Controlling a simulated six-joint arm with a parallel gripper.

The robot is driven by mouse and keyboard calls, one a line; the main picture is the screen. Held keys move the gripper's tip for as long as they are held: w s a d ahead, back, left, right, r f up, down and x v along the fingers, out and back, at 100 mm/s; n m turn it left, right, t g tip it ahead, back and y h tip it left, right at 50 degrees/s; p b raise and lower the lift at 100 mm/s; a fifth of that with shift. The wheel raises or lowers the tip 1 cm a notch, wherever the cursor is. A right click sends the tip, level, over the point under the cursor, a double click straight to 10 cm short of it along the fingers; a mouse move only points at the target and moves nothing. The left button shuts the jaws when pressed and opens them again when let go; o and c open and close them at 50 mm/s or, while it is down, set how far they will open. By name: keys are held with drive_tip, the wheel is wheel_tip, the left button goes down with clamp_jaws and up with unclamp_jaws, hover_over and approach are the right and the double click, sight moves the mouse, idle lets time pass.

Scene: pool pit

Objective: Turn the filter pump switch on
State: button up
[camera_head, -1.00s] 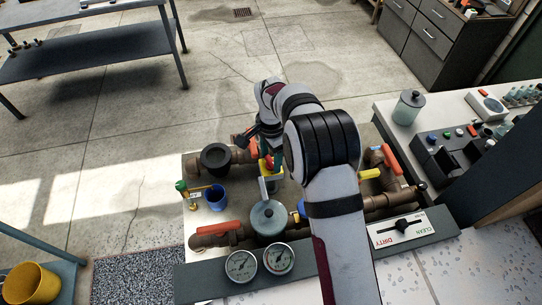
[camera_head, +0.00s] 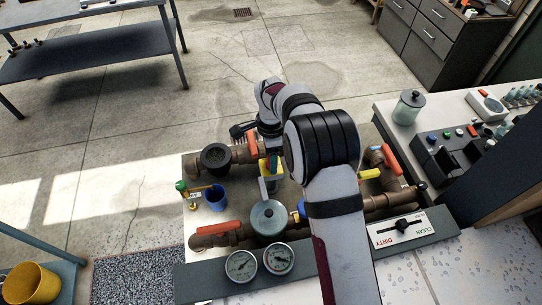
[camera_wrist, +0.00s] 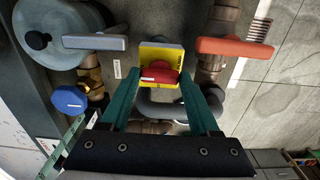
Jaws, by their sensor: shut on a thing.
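The filter pump switch is a yellow plate with a red knob (camera_wrist: 159,74), in the middle of the wrist view. The knob's red handle looks roughly crosswise in that view. My gripper (camera_wrist: 160,88) has green fingers to its left and right and is shut on the knob. In the head view a small part of the yellow plate (camera_head: 263,168) shows beside my arm. My gripper and the red knob are mostly hidden there by my wrist. The lettering on the plate is too small to read.
A grey handle (camera_wrist: 95,42) and a red-orange valve handle (camera_wrist: 235,47) flank the switch. A blue knob (camera_wrist: 69,99) is lower left. A blue cup (camera_head: 215,198), a round grey-lidded pot (camera_head: 268,218) and two gauges (camera_head: 241,265) stand near the pipes.

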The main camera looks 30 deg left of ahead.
drive_tip(key=o, duration=1.1)
wheel_tip(320, 180, up, 16)
drive_tip(key=shift+f, duration=0.1)
